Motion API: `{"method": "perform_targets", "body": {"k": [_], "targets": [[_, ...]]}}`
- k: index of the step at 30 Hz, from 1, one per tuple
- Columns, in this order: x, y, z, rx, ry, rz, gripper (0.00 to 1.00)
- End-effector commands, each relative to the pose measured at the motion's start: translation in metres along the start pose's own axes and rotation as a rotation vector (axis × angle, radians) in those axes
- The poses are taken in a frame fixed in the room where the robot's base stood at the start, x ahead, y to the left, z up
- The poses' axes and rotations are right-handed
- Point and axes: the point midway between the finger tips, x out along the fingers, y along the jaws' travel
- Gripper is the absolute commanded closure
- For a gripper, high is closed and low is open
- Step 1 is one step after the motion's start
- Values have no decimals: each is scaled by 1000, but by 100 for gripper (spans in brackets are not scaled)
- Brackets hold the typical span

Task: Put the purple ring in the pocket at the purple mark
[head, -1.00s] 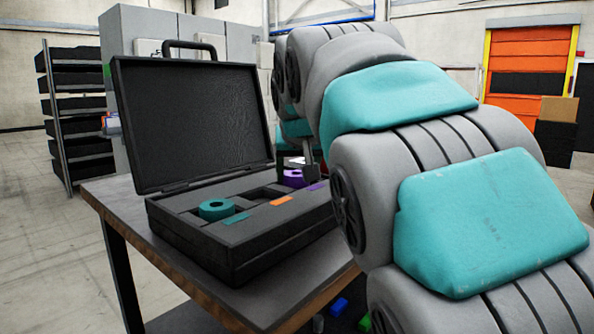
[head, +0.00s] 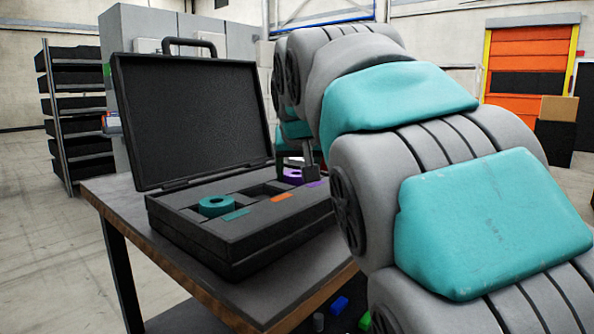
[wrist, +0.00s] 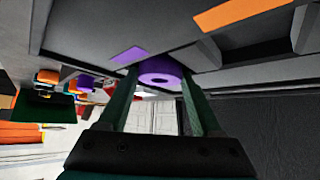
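The purple ring (wrist: 160,72) is between the two fingers of my gripper (wrist: 161,84) in the wrist view, with the fingers against its sides. Its hole faces the wrist camera. The ring is at the case's pocket beside the purple mark (wrist: 128,54); how deep it sits cannot be told. In the head view the ring (head: 292,175) shows partly behind my gripper, near the right end of the open black case (head: 230,238). The purple mark also shows there (head: 315,183). The pocket itself is mostly hidden.
A teal ring (head: 216,206) sits in the left pocket by a teal mark (head: 235,215). The middle pocket by the orange mark (head: 282,197) looks empty. The raised lid (head: 190,120) stands behind. The case rests on a table (head: 120,205).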

Motion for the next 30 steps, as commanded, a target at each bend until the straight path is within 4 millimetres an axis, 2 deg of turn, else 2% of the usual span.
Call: {"method": "perform_targets", "body": {"k": [2, 5, 15, 18, 24, 30], "targets": [[0, 0, 0, 0, -20, 2, 4], [-12, 0, -2, 0, -16, 2, 4], [-88, 0, -7, 0, -1, 0, 4], [-103, 0, -6, 0, -7, 1, 4], [-122, 0, -6, 0, -6, 1, 4], [-125, 0, -5, 0, -8, 1, 4]]}}
